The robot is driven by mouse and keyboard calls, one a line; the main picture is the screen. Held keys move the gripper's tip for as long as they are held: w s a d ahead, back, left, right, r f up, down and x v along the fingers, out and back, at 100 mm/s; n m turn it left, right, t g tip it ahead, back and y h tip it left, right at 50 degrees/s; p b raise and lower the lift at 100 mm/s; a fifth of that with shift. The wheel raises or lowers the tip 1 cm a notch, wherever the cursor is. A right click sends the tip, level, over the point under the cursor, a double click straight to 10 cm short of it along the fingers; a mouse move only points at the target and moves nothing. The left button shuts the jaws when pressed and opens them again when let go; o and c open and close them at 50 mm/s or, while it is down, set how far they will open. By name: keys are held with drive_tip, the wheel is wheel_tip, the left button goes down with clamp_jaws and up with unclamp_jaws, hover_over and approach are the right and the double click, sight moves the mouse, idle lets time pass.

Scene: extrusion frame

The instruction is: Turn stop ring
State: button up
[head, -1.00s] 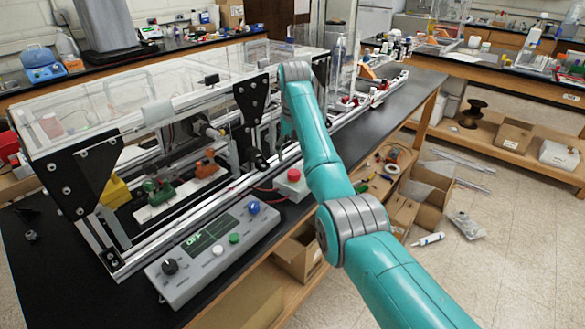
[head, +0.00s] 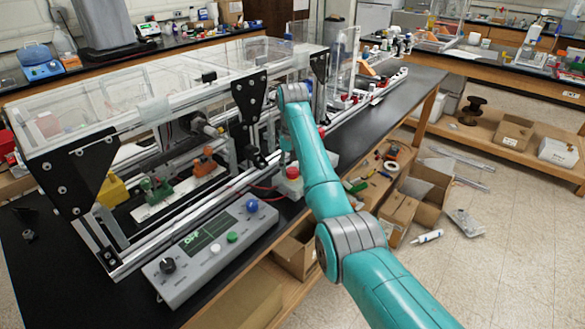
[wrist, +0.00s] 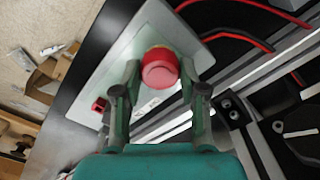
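The red stop button with its round ring (wrist: 160,68) stands on a pale grey box (wrist: 117,62) in the wrist view. In the head view the red button (head: 292,172) shows beside the frame's front rail, next to my lower arm. My gripper (wrist: 160,73) is open, with one finger on each side of the button in the picture. Small gaps show between the fingers and the red edge. I cannot tell how far down the fingertips reach. In the head view my gripper is mostly hidden behind my arm.
A grey control panel (head: 208,251) with a dark knob and coloured buttons lies to the left. The extrusion frame (head: 235,182) with clear covers runs behind. Red cables (wrist: 240,38) leave near the box.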

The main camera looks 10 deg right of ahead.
drive_tip(key=shift+c, duration=0.7)
drive_tip(key=shift+m, duration=0.3)
drive_tip(key=m, duration=0.3)
drive_tip(key=shift+m, duration=0.3)
drive_tip(key=m, duration=0.6)
drive_tip(key=o, duration=1.1)
drive_tip(key=shift+o, duration=0.2)
